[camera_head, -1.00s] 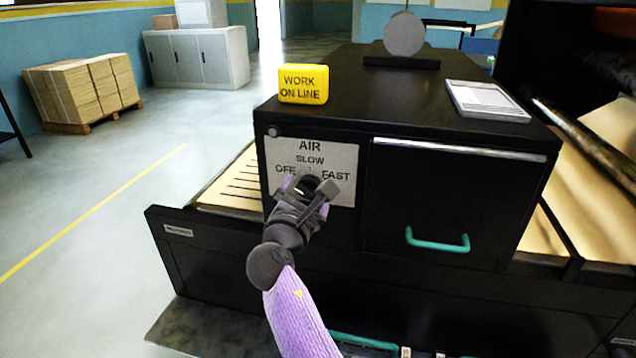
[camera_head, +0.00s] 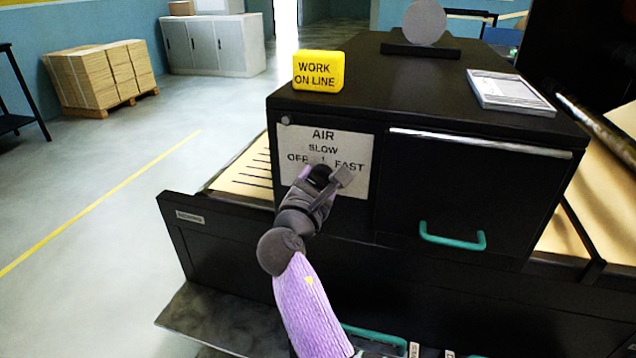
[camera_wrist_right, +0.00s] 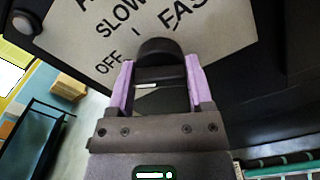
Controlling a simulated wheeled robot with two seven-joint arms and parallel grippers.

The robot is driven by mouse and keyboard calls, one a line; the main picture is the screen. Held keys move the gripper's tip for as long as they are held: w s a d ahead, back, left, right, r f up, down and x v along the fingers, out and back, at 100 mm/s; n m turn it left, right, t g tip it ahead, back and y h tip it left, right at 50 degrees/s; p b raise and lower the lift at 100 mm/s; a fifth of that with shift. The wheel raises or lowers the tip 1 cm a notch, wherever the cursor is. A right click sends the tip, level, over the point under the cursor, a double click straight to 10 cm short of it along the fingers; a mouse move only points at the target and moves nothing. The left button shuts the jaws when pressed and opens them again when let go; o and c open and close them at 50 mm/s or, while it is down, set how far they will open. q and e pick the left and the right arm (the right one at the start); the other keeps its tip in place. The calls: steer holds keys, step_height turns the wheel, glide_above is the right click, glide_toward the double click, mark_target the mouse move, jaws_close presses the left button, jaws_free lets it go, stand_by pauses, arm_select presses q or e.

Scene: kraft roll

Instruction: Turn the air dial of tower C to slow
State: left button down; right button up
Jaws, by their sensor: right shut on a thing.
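The air dial is a dark round knob (camera_head: 319,171) on the white AIR plate (camera_head: 352,141), on the front of the black tower. The plate reads OFF at left, SLOW at top and FAST at right. My right gripper (camera_head: 318,179) is shut on the dial from the front. In the right wrist view the dial (camera_wrist_right: 158,50) sits between the two purple fingers, and a short tick shows on the plate between it and SLOW. The dial's pointer is not clear. The tower's letter is not visible. My left gripper is not in view.
A teal handle (camera_head: 452,240) sticks out right of the plate. Stacked cardboard (camera_head: 100,75) stands far left; the floor between is open.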

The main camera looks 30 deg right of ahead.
steer(key=shift+m, duration=1.1)
steer(key=m, duration=0.3)
steer(key=shift+f+m+b, duration=0.1)
steer(key=shift+m+b, duration=0.2)
steer(key=shift+b, duration=0.1)
steer(key=m, duration=0.2)
steer(key=shift+m+b, duration=0.3)
steer(key=shift+b, duration=0.05)
steer(key=shift+m+b, duration=0.55)
steer(key=shift+m, duration=0.95)
steer(key=o, duration=1.3)
steer(key=shift+m, duration=0.3)
steer(key=shift+c, duration=0.2)
